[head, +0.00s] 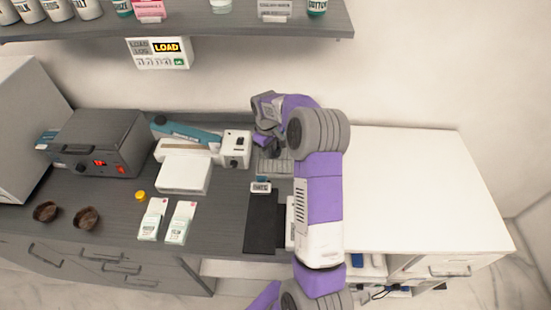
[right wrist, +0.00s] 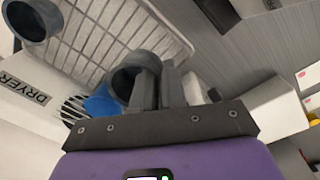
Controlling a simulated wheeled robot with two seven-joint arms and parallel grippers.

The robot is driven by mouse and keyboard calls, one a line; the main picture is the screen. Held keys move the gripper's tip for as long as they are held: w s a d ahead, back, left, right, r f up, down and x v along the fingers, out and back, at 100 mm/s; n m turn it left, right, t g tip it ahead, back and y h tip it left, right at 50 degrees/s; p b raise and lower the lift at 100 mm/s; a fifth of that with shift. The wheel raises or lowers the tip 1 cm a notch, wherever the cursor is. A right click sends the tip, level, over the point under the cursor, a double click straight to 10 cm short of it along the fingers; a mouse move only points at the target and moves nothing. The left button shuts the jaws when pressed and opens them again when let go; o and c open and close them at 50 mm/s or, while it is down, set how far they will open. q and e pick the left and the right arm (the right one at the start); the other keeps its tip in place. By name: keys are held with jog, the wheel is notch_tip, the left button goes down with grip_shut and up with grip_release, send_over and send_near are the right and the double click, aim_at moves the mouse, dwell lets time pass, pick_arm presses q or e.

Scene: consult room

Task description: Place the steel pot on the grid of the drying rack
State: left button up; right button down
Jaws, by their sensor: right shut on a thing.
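My right gripper (right wrist: 165,88) is shut on the steel pot (right wrist: 122,80), a small grey round pot gripped at its side. In the right wrist view the pot is in front of the drying rack's pale wire grid (right wrist: 105,35); I cannot tell whether it touches the grid. In the head view the rack (head: 277,168) shows partly beside my right arm, and my right gripper (head: 268,146) is just behind it. The pot is mostly hidden there. My left gripper is not in view.
A second grey round pot (right wrist: 32,20) is at the grid's far corner. A DRYER sign (head: 261,187) stands before the rack. The white counter (head: 415,190) at right is clear.

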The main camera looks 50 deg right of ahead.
aim_at(270, 167)
jog(key=shift+f, duration=2.9)
jog(key=shift+f, duration=0.15)
jog(key=c, duration=1.2)
grip_release()
jog(key=r, duration=1.2)
jog(key=shift+a+r, duration=0.2)
jog(key=shift+a, duration=0.15)
jog(key=shift+p, duration=0.3)
